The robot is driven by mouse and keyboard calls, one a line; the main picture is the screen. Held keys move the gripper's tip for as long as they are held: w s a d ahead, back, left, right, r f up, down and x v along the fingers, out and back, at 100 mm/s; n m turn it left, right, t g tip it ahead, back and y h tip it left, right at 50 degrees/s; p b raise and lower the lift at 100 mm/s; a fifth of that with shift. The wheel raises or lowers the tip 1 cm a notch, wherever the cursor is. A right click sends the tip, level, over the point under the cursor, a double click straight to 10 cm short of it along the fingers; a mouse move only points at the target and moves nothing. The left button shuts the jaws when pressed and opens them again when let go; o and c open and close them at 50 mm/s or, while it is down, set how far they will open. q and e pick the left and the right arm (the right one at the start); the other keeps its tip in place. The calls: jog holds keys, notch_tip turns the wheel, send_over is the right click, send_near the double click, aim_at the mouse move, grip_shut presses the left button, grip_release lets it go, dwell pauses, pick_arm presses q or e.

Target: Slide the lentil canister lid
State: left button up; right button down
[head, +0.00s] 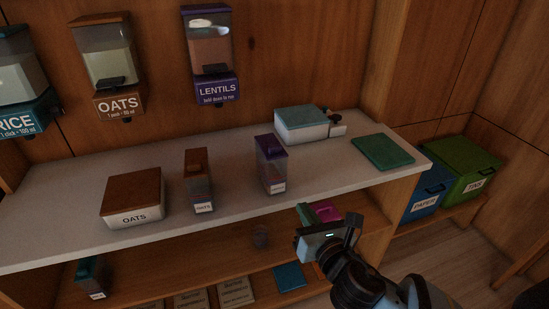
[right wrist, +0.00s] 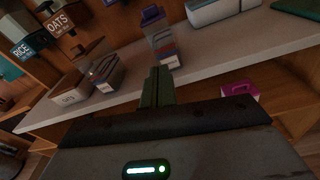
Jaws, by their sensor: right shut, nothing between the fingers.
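The purple-lidded canister (head: 270,172), clear with a small white label too small to read, stands upright on the pale counter. Its purple lid (head: 265,142) appears to cover the top. In the right wrist view the canister (right wrist: 163,47) stands beyond my fingertips, with its lid (right wrist: 151,15) at the top. My right gripper (head: 304,211) is shut and empty, in front of the counter edge, below and right of the canister. Its closed fingers (right wrist: 157,88) point toward the canister's lower part and look apart from it. My left gripper is not in view.
A purple LENTILS dispenser (head: 213,90) hangs on the wall behind. A teal-lidded box (head: 301,125) and a green mat (head: 383,152) lie right. A magenta-topped object (head: 328,212) sits below the counter.

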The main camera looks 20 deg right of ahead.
notch_tip(320, 180, up, 4)
jog(key=w+r+n+t, duration=0.1)
jog(key=w+n, duration=0.1)
send_near(277, 149)
jog(key=w, duration=0.6)
jog(key=shift+w+a, duration=0.2)
jog(key=shift+w, duration=0.2)
jog(key=shift+w, duration=0.1)
